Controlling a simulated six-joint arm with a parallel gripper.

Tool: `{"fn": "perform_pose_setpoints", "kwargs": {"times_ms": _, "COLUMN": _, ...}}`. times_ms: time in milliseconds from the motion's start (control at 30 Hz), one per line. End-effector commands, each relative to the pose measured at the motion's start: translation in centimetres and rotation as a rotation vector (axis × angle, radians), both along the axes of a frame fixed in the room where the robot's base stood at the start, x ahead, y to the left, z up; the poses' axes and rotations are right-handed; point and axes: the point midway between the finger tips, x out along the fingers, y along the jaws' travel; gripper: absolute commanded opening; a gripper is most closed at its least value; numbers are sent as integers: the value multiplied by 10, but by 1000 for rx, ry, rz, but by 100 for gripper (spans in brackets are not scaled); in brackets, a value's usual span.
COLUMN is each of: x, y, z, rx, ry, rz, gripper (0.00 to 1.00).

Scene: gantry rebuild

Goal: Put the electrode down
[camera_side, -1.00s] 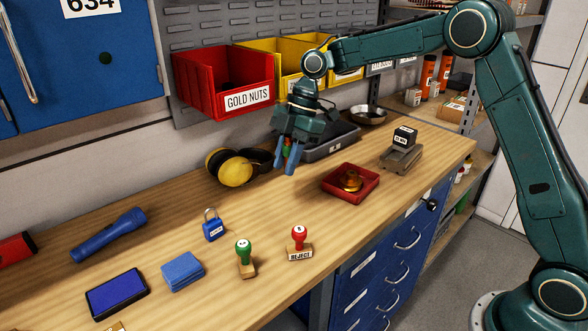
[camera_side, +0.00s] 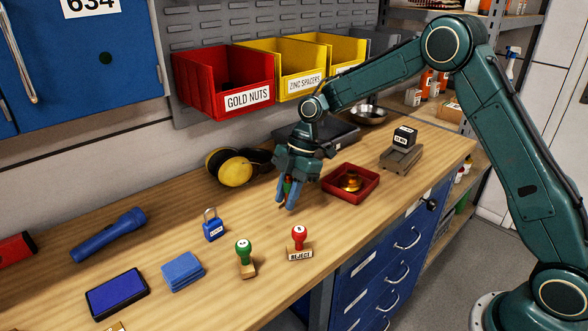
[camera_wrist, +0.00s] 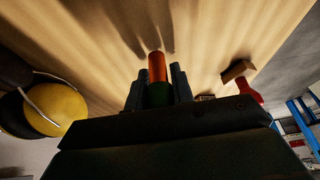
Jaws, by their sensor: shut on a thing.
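The electrode is a short rod with a copper-orange end and a green end. In the wrist view the electrode (camera_wrist: 157,68) stands between the two dark fingers of my gripper (camera_wrist: 158,84), orange end outward. In the side view my gripper (camera_side: 286,199) points down over the bare wooden bench (camera_side: 180,225), left of the red tray, and is shut on the electrode (camera_side: 287,184). The blue fingers partly hide it there. Finger shadows fall on the wood in the wrist view. I cannot tell the exact gap to the bench.
Yellow ear defenders (camera_side: 236,172) lie to the left. The red tray (camera_side: 366,190) holds a brass-coloured part. The REJECT stamp (camera_side: 299,246), green-handled stamp (camera_side: 244,258) and blue padlock (camera_side: 213,226) stand towards the front. A dark grey tray (camera_side: 340,137) sits behind my gripper.

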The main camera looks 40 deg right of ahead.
Motion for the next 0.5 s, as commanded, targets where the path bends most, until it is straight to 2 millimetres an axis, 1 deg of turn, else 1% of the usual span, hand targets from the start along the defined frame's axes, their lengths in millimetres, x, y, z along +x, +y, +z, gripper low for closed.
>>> {"fn": "perform_pose_setpoints", "kwargs": {"times_ms": 100, "x": 0, "y": 0, "z": -8, "rx": -1, "ry": 0, "rz": 0, "gripper": 0}}
{"fn": "perform_pose_setpoints", "kwargs": {"times_ms": 500, "x": 0, "y": 0, "z": -11, "rx": 0, "ry": -1, "rz": 1, "gripper": 0}}
